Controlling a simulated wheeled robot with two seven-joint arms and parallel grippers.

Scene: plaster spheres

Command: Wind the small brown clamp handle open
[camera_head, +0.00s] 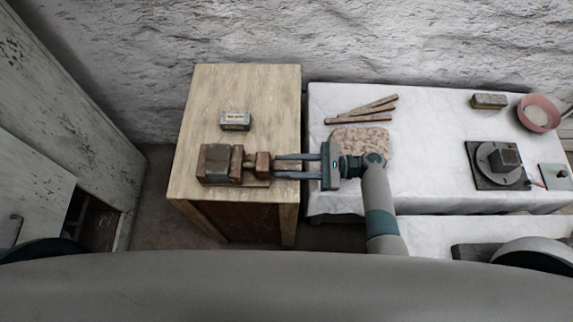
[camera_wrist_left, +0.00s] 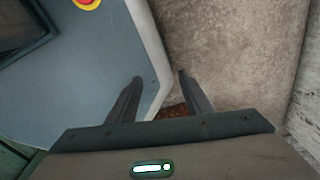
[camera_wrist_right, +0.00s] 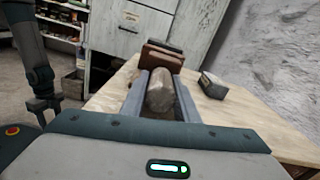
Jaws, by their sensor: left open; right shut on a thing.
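The clamp (camera_head: 220,163), a brown and grey block-like body, sits near the front of the wooden cabinet top. Its small brown handle (camera_head: 263,160) is at its right end. My right gripper (camera_head: 273,166) reaches in from the right and is shut on the handle. In the right wrist view the handle (camera_wrist_right: 160,92) is a rounded, greyish-brown piece between the two fingers, with the clamp body (camera_wrist_right: 163,57) beyond it. My left gripper (camera_wrist_left: 160,78) is open and empty above the floor in the left wrist view; the head view does not show its fingers.
A small labelled box (camera_head: 235,120) stands behind the clamp on the cabinet top (camera_head: 245,85). A white-covered table (camera_head: 425,130) to the right carries wooden strips (camera_head: 362,110), a speckled board (camera_head: 350,138), a turntable (camera_head: 500,163) and a pink bowl (camera_head: 539,113).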

